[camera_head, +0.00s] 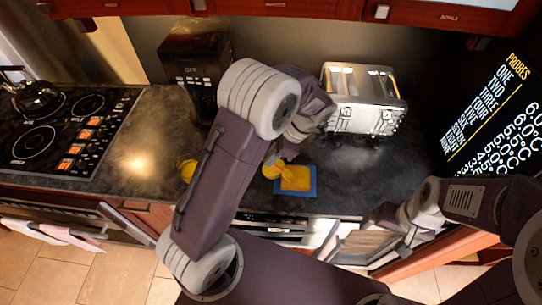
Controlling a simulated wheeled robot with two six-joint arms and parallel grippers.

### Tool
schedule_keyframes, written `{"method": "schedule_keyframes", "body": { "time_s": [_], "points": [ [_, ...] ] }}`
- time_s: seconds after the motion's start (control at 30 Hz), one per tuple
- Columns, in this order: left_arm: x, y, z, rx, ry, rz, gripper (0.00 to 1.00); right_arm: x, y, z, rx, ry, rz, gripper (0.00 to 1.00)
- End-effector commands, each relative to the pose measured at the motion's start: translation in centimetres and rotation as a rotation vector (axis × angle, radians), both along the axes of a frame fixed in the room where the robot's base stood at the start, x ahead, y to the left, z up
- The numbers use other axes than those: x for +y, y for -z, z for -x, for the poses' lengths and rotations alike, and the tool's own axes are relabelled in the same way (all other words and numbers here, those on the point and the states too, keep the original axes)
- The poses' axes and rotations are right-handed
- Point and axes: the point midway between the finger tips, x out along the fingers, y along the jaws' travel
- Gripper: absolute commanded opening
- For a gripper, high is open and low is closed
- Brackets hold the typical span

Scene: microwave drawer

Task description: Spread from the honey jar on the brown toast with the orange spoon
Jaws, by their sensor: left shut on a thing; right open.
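A golden-brown toast slice (296,180) lies on a blue square board (311,193) near the counter's front edge. My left gripper (283,153) is above it, largely hidden by my own arm. It is shut on an orange spoon (284,169), whose lower end is over or at the toast; contact cannot be told. A round yellow thing (270,170) beside the toast is partly covered. Another yellow thing (187,169), left of my arm, is also partly hidden. Which is the honey jar cannot be told. My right gripper (374,222) is open and empty, low at the front right.
A silver toaster (362,88) stands at the back of the dark counter (385,165). A dark box-shaped appliance (195,50) stands back left. A stove (62,130) with a kettle (36,100) is at the left. An open wooden front (360,245) is below the counter.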

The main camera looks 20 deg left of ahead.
Motion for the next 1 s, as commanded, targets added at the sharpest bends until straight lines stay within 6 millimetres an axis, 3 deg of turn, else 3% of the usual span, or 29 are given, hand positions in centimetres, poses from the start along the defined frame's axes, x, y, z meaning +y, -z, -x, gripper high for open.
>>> {"method": "schedule_keyframes", "body": {
  "time_s": [1.0],
  "points": [
    [0.0, 1.1, 0.0, 0.000, 0.000, 0.000, 0.00, 0.0, 1.0, 0.0, 0.000, 0.000, 0.000, 0.92]
  ]
}}
